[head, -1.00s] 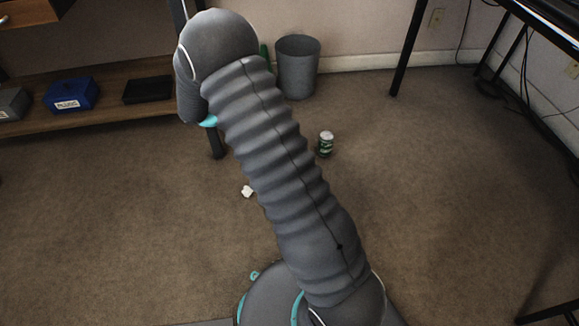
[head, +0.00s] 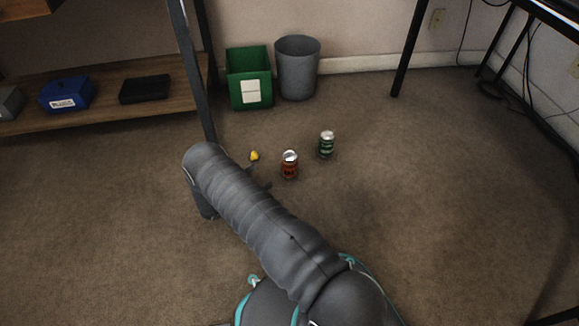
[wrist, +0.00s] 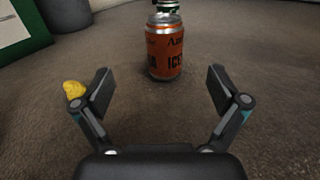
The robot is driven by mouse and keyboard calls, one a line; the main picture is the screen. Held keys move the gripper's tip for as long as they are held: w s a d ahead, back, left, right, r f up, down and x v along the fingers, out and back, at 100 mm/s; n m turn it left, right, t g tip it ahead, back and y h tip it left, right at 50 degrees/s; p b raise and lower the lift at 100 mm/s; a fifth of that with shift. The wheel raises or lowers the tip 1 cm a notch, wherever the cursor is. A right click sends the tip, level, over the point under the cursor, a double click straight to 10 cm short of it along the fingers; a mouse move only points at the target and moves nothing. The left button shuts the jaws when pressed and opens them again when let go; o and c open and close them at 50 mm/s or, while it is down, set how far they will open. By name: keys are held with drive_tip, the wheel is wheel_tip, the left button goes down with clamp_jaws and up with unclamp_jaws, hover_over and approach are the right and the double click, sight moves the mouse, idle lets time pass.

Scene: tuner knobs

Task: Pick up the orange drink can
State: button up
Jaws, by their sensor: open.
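The orange drink can (head: 289,167) stands upright on the carpet, right of my arm's end in the head view. In the wrist view the orange can (wrist: 165,50) is ahead of my gripper (wrist: 160,95), near the middle between the two spread fingers and beyond their tips. My gripper is open and empty. In the head view, the fingers show only partly past my arm, close to the can's left side.
A green can (head: 326,144) stands just behind and right of the orange one. A small yellow object (head: 254,156) lies to its left. A green bin (head: 249,76) and a grey bin (head: 298,68) stand by the wall. Carpet to the right is clear.

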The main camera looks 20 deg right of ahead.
sight(283, 164)
drive_tip(key=x, duration=0.8)
drive_tip(key=shift+d, duration=0.1)
drive_tip(key=shift+s+b+x, duration=0.15)
drive_tip(key=shift+b+x, duration=0.05)
drive_tip(key=shift+x, duration=1.1)
drive_tip(key=shift+s+b+x, duration=0.15)
drive_tip(key=shift+s+x, duration=0.05)
drive_tip(key=shift+x, duration=1.15)
drive_tip(key=shift+f, duration=0.2)
drive_tip(key=shift+c, duration=0.2)
drive_tip(key=c, duration=0.9)
